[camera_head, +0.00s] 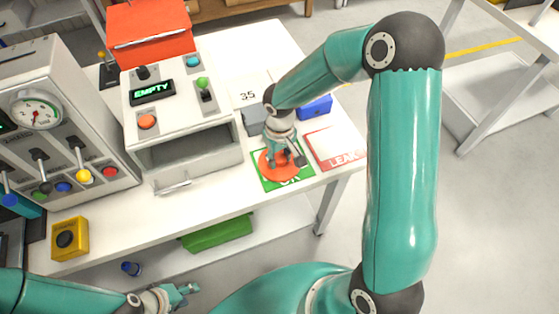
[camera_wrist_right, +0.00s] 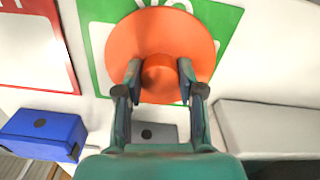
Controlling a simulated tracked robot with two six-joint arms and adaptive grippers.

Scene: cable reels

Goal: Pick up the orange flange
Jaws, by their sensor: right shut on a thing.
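The orange flange (camera_head: 269,168) is a round disc with a raised hub. It lies at the green OK mat (camera_head: 300,178) on the white table; I cannot tell whether it rests on the mat or is slightly above it. My right gripper (camera_head: 284,158) comes down over it. In the right wrist view the flange (camera_wrist_right: 161,32) fills the upper middle, and my right gripper (camera_wrist_right: 160,78) has its two fingers shut on the hub, one on each side. My left gripper (camera_head: 188,292) is low at the left, in front of the table and far from the flange; its fingertips are small.
A red-and-white LEAK mat (camera_head: 335,146) lies right of the green mat. A blue block (camera_head: 316,107) stands behind it. A grey machine with an EMPTY display (camera_head: 152,91) and an open drawer stands left. A gauge panel (camera_head: 62,128) is further left. A green box (camera_head: 217,233) sits on the lower shelf.

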